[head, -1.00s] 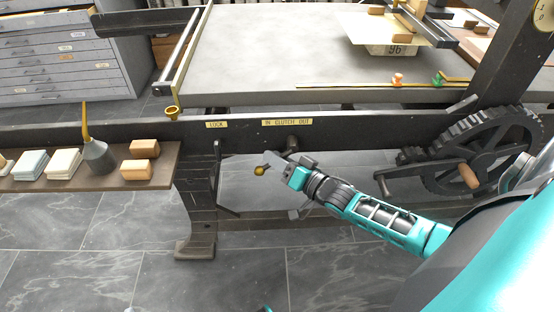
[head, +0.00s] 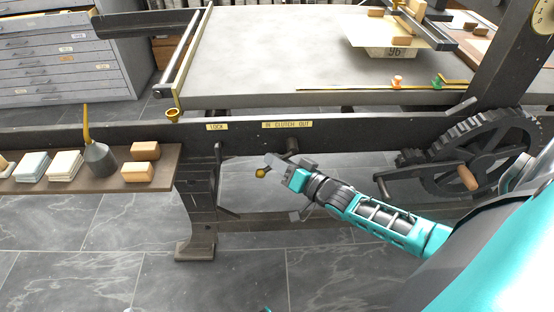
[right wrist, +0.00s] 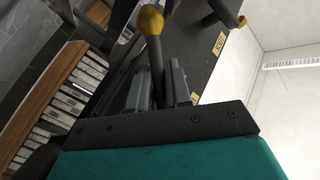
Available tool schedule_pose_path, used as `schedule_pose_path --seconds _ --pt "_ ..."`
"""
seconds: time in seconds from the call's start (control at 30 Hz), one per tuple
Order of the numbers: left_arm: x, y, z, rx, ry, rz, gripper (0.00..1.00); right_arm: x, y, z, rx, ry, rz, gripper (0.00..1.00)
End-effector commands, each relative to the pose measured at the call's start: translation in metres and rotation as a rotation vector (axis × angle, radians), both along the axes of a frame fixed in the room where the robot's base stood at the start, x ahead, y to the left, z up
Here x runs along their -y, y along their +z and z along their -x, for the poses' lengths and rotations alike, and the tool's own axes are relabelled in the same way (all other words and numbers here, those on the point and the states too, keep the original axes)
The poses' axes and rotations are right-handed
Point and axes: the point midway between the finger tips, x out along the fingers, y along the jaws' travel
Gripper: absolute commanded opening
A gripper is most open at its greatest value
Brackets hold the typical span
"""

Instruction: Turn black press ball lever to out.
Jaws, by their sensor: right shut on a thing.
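The ball lever (right wrist: 154,58) is a dark rod with a brass-yellow ball (head: 261,173) at its end. In the right wrist view the rod runs between the two grey fingers, and the ball (right wrist: 150,20) sticks out past them. My right gripper (head: 277,164) is shut on the rod, below the press rail and near the ball. The fingers and wrist hide much of the lever in the head view. A label reading IN CLUTCH OUT (head: 287,124) is on the rail above, with a dark round stub (head: 292,146) under it. My left gripper is not in view.
The press rail (head: 350,131) runs above my right gripper. A dark upright lever (head: 217,165) hangs under the LOCK label (head: 217,127) to the left. A big gear (head: 483,150) with a wooden-handled crank (head: 467,178) stands right. A shelf (head: 110,180) carries blocks and an oil can (head: 98,155).

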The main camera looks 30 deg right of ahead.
Motion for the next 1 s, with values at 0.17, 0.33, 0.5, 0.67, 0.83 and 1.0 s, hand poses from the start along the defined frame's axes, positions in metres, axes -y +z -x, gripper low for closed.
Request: schedule_pose_path --seconds 0.17,0.33,0.5,0.67,0.83,1.0 --pt "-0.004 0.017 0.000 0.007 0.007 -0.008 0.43 0.002 0.002 0.002 -0.049 0.002 0.076 0.00" --pt "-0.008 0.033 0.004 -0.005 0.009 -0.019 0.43 0.007 0.001 0.005 -0.118 0.001 0.186 0.00" --pt "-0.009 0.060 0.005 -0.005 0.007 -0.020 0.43 0.013 -0.003 0.008 -0.199 0.000 0.317 0.00" --pt "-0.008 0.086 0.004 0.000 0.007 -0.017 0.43 0.017 -0.007 0.012 -0.272 0.001 0.435 0.00" --pt "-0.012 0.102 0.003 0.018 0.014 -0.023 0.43 0.023 -0.010 0.015 -0.339 0.001 0.547 0.00" --pt "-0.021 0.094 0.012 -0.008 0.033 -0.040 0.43 0.027 -0.013 0.018 -0.390 0.001 0.630 0.00"
